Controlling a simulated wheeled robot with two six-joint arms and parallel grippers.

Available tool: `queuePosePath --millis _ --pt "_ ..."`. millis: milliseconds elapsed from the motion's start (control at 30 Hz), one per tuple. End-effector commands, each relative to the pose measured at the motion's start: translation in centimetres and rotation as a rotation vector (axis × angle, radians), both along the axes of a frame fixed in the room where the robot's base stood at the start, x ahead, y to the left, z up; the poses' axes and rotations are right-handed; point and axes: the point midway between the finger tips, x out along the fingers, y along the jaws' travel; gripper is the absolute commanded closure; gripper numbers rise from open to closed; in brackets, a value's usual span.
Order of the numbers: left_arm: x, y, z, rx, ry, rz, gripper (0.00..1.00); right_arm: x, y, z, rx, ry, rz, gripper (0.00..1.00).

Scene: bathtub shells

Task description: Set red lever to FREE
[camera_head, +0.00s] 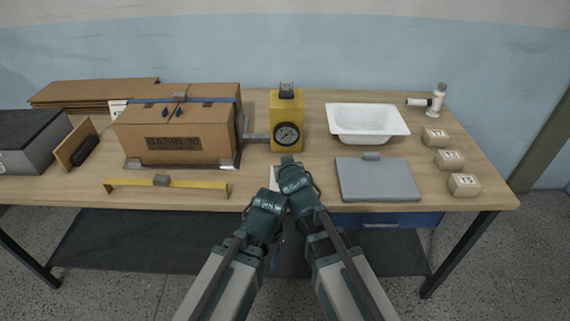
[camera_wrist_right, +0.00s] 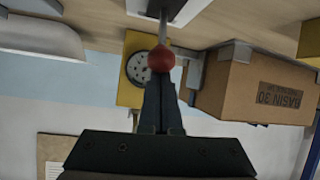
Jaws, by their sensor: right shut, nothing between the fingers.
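The red lever's round knob (camera_wrist_right: 161,59) sits on a thin metal rod in the right wrist view. The rod runs from the knob to a white plate (camera_wrist_right: 168,8) at the top of that picture. My right gripper (camera_wrist_right: 160,80) is shut and empty, its fingertips right at the knob; I cannot tell whether they touch it. In the head view my right gripper (camera_head: 287,161) is at the table's front middle and hides the lever; only a corner of the white plate (camera_head: 275,176) shows. My left gripper (camera_head: 268,200) is close beside it, its fingers unclear. No FREE marking is readable.
A yellow gauge box (camera_head: 288,106) stands behind the lever, with a carton marked BASIN 30 (camera_head: 190,143) to its left. A yellow bar (camera_head: 200,188) lies at the front left. A grey slab (camera_head: 376,181), a white basin (camera_head: 368,121) and several small blocks (camera_head: 450,159) are at the right.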

Motion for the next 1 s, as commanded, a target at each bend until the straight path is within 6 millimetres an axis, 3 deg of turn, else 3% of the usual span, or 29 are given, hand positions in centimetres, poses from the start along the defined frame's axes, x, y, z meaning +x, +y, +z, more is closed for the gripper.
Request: queuePosePath --millis 800,1000 --pt "0.02 0.00 -0.35 0.000 0.000 0.000 0.50 -0.47 0.04 -0.50 0.004 0.008 0.000 1.00" --pt "0.02 -0.01 0.19 0.000 0.000 0.000 0.50 0.18 0.08 0.09 0.003 0.006 0.000 1.00"
